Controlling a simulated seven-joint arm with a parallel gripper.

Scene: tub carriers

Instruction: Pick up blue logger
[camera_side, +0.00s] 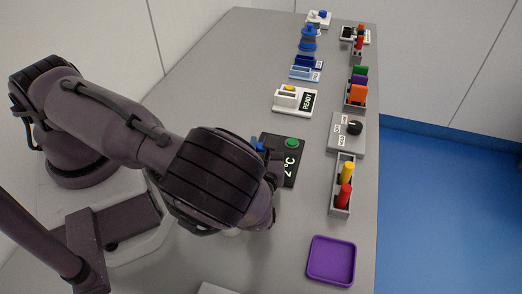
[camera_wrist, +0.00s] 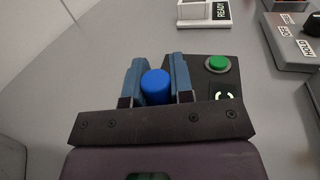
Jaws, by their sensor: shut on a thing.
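The blue logger (camera_wrist: 156,90) shows in the wrist view as a short, bright blue cylinder with a rounded top. It stands between the two blue-grey fingers of my gripper (camera_wrist: 157,76), which are closed on it from both sides. Its lower part is hidden by the gripper's dark front plate. A black panel (camera_side: 291,169) with a green button (camera_side: 292,142) and a "2 °C" display lies right beside the gripper. In the side view my wrist hides most of the gripper. A small bit of blue shows at the panel's left edge.
A purple tray (camera_side: 312,277) lies at the near right. A grey holder (camera_side: 340,209) with yellow and red pieces and a grey knob box (camera_side: 339,140) line the right edge. A white "READY" block (camera_side: 294,108) stands behind the panel. More coloured items stand farther back.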

